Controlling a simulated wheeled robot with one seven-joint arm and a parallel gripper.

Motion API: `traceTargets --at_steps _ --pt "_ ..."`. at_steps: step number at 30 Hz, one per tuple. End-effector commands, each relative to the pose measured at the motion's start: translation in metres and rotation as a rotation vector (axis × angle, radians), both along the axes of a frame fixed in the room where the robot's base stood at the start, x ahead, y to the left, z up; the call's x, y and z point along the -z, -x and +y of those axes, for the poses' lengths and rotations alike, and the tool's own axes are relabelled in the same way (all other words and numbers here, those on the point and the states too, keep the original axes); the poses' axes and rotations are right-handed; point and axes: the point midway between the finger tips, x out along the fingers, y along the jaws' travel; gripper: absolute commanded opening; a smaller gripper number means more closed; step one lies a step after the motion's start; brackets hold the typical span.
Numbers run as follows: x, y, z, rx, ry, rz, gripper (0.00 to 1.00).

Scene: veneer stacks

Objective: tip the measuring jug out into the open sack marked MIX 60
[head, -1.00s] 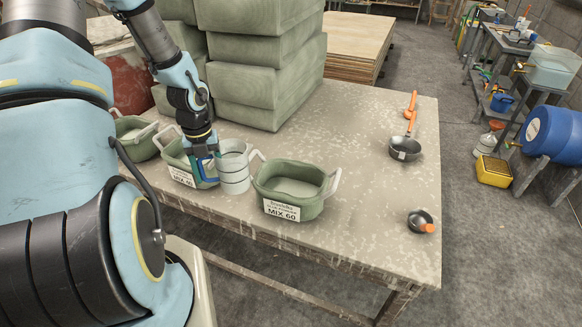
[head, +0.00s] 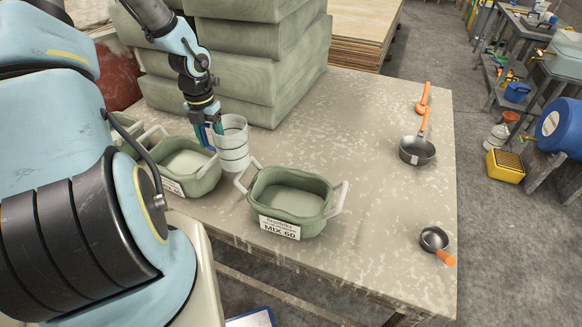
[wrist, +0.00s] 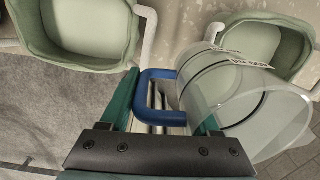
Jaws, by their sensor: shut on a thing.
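The measuring jug (head: 232,150) is a pale, see-through ringed cylinder, about upright in the head view, behind the gap between two sacks. My gripper (head: 209,136) is at its left side. In the wrist view my gripper (wrist: 162,122) is shut on the jug's blue handle (wrist: 158,76), with the clear jug body (wrist: 225,95) to the right. What the jug holds cannot be made out. The open green sack labelled MIX 60 (head: 282,228) stands on the table, right of and nearer than the jug, with pale handles and a pale inside.
Another open green sack (head: 200,182) stands left of MIX 60, and a third is partly hidden by my arm. Large grey-green stacked blocks (head: 250,95) rise behind the jug. A dark pan (head: 418,151) and a small scoop (head: 434,239) lie on the right; the table between is clear.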

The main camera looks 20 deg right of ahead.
Motion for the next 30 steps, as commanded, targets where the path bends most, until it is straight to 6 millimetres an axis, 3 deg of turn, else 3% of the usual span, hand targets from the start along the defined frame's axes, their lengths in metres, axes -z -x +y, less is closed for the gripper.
traceTargets --at_steps 14,30 --pt "-0.001 0.001 -0.001 0.003 -0.009 -0.007 0.0" --pt "-0.012 0.009 -0.011 0.011 -0.188 -0.149 0.0"
